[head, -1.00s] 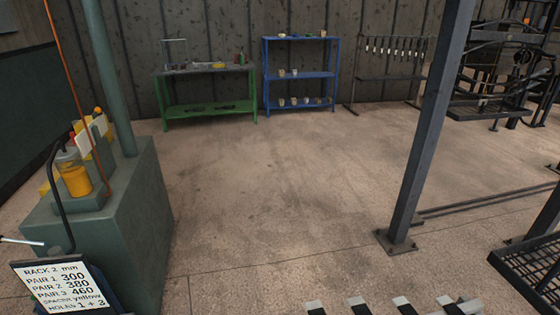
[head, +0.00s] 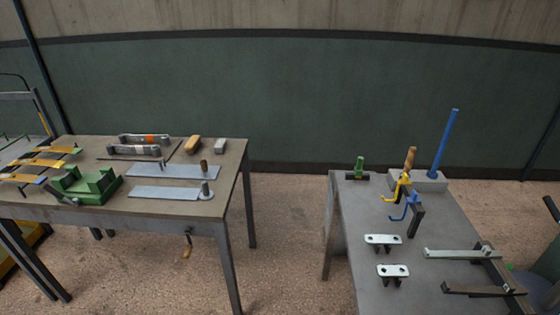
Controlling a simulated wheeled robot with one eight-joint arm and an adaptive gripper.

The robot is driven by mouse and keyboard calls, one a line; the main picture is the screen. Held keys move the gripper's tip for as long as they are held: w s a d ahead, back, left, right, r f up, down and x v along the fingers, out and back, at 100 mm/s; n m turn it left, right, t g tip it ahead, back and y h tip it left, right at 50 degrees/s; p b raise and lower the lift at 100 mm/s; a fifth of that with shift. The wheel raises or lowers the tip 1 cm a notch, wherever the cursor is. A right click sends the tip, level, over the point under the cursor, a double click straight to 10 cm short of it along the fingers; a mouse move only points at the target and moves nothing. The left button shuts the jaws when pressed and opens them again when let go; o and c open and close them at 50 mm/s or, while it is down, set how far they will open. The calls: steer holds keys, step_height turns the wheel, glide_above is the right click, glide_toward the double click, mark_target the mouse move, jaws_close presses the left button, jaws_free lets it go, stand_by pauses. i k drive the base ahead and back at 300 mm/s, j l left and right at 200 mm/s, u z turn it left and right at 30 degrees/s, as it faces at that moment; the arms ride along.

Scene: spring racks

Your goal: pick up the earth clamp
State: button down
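I cannot tell for certain which thing in the head view is the earth clamp. A small dark piece with an orange-brown end (head: 187,243) hangs at the front edge of the left table (head: 225,205). A small green piece on a dark base (head: 359,169) stands at the back left of the right table (head: 360,215). Yellow (head: 401,187) and blue (head: 404,208) hooked pieces sit by a dark bracket on that table. My gripper is not in view.
The left table carries a green vice-like block (head: 87,184), grey plates (head: 172,170) and several yellow-ended strips. A blue rod (head: 444,142) rises from a grey block on the right table. Bare floor (head: 285,225) separates the tables.

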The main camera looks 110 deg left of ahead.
mark_target(358, 170)
steer(key=u, duration=3.2)
steer(key=i+j, duration=0.15)
steer(key=j, duration=0.2)
steer(key=i+j+z, duration=0.15)
steer(key=j, duration=0.2)
steer(key=i+j, duration=0.15)
steer(key=j, duration=0.2)
steer(key=i+j+z, duration=0.1)
steer(key=j, duration=0.25)
steer(key=i+z, duration=0.15)
steer(key=i, duration=0.4)
steer(key=i+j+z, duration=0.1)
steer(key=i, duration=0.45)
steer(key=i+j+z, duration=0.15)
steer(key=i, duration=0.4)
steer(key=i+j, duration=0.05)
